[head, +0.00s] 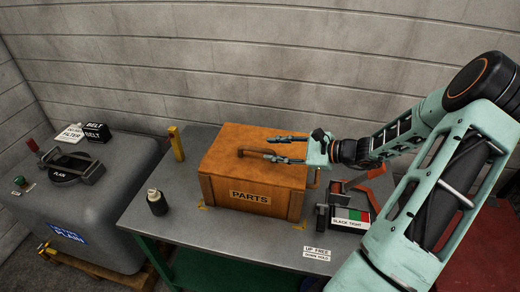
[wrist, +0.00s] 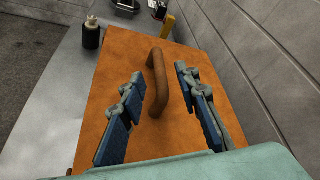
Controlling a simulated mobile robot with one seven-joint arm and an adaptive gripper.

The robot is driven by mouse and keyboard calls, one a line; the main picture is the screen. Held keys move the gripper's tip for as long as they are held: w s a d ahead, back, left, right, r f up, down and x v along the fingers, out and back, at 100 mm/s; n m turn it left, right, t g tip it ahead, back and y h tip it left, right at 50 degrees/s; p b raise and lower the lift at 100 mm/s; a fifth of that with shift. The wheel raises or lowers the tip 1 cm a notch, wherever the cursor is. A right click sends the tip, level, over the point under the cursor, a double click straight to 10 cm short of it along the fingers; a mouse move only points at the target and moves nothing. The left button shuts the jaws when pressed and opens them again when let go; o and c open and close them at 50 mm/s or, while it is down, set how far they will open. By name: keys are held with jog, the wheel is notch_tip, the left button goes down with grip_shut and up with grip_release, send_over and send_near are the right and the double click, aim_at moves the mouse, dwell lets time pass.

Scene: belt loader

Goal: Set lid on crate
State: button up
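The wooden crate (head: 232,194), labelled PARTS, stands on the grey metal table. The orange-brown lid (head: 238,138) lies on top of the crate; whether it is fully seated, I cannot tell. Its brown arched handle (head: 255,153) rises from the middle, and it shows in the wrist view (wrist: 158,80). My gripper (head: 279,149) is over the lid, reaching in from the right. In the wrist view its two blue-padded fingers (wrist: 158,92) are wide apart, one on each side of the handle, with clear gaps. It holds nothing.
A dark bottle (head: 157,202) stands left of the crate and a yellow post (head: 176,144) behind it. A clamp-like fixture with a SLACK/TIGHT gauge (head: 350,218) is at the right. A grey machine (head: 82,205) stands left of the table (head: 180,222). The wall is close behind.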

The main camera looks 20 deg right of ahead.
jog(key=shift+v, duration=1.7)
jog(key=shift+a, duration=0.1)
